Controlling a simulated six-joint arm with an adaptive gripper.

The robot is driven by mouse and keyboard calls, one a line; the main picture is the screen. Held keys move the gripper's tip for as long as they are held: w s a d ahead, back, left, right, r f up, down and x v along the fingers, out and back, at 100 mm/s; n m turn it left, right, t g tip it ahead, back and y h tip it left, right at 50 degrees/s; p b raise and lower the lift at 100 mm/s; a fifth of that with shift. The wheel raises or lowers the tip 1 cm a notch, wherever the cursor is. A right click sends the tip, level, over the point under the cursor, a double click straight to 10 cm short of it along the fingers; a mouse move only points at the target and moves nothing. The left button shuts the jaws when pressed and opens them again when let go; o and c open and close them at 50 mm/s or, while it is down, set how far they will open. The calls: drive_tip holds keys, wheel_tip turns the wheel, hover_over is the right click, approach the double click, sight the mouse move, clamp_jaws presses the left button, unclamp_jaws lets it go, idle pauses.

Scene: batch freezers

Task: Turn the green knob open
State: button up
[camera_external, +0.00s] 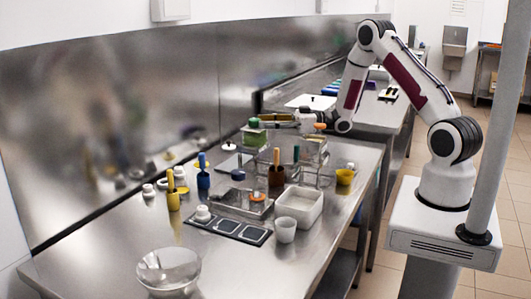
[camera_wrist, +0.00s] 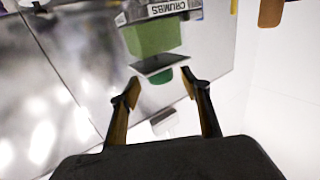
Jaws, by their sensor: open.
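The green knob (camera_external: 254,122) sits on the lid of a pale green container (camera_external: 253,138) at the far left of the table, near the steel wall.
A holder labelled CRUMBS (camera_wrist: 165,8) adjoins the green container. A blue pot (camera_external: 203,180), a brown pot (camera_external: 276,176), a yellow cup (camera_external: 345,177) and a white bin (camera_external: 299,207) stand nearer. The front of the steel table is mostly clear around a glass bowl (camera_external: 168,270).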

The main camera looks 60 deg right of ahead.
sight(254, 119)
drive_tip(key=shift+x, duration=2.1)
drive_tip(key=c, duration=1.1)
